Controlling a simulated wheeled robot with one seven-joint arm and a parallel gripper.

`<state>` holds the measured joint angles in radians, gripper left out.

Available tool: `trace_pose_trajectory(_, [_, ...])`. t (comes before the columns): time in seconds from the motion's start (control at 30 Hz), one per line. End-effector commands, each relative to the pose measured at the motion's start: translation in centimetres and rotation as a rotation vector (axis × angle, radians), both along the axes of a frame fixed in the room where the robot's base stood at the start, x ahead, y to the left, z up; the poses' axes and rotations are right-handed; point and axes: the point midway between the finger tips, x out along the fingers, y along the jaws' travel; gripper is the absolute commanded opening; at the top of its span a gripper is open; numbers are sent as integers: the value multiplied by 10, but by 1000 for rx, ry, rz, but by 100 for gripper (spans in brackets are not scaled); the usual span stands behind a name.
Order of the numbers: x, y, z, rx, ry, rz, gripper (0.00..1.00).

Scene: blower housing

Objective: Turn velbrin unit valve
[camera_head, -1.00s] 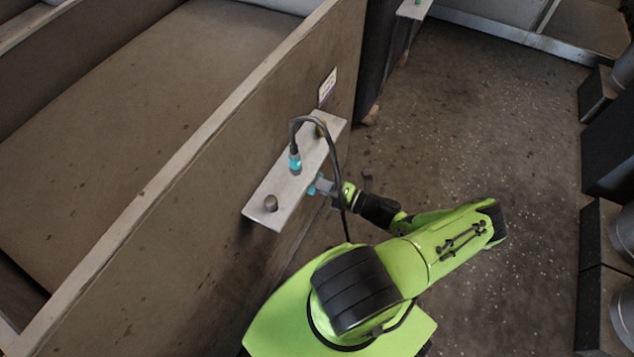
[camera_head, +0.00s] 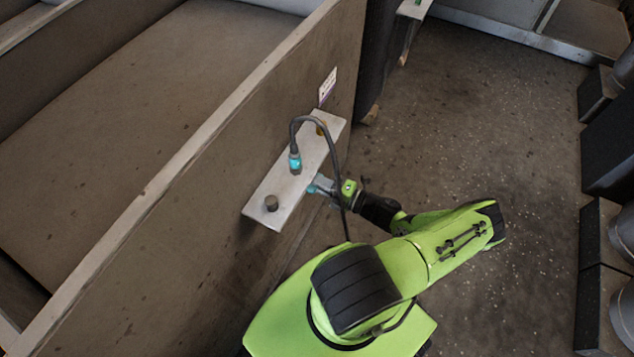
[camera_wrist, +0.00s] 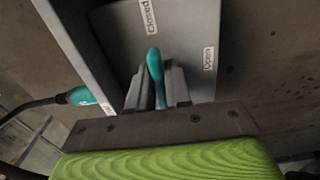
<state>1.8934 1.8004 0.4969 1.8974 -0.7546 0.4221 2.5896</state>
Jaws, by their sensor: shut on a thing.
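The valve's teal lever (camera_wrist: 155,68) stands between the two grey fingers of my gripper (camera_wrist: 158,88) in the wrist view, and the jaws are shut on it. Behind it is a grey plate (camera_wrist: 185,25) with a label reading "Closed" (camera_wrist: 147,16) at the top and one reading "Open" (camera_wrist: 209,59) at the right. The lever's rounded end lies between the fingers and the "Closed" label. In the head view, my gripper (camera_head: 320,185) is at the right edge of the light metal shelf (camera_head: 292,183), with a bit of teal at its tip. The shelf hides most of the valve.
A teal connector (camera_head: 295,162) with a dark looping hose (camera_head: 337,150) stands on the shelf; the hose hangs close to my gripper. The floor (camera_head: 440,130) to the right is clear.

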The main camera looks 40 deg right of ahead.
Motion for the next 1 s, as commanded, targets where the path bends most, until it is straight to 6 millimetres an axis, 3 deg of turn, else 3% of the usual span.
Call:
trace_pose_trajectory(0.03, [0, -1, -1, 1, 4, -2, 0])
trace_pose_trajectory(0.07, [0, -1, -1, 1, 4, -2, 23])
trace_pose_trajectory(0.17, [0, -1, -1, 0, 2, -2, 39])
trace_pose_trajectory(0.63, [-6, -3, 0, -1, 3, -3, 39])
trace_pose_trajectory(0.77, [-32, -13, 0, -3, 4, -7, 39])
trace_pose_trajectory(1.0, [-97, -36, 0, -3, 4, -7, 39])
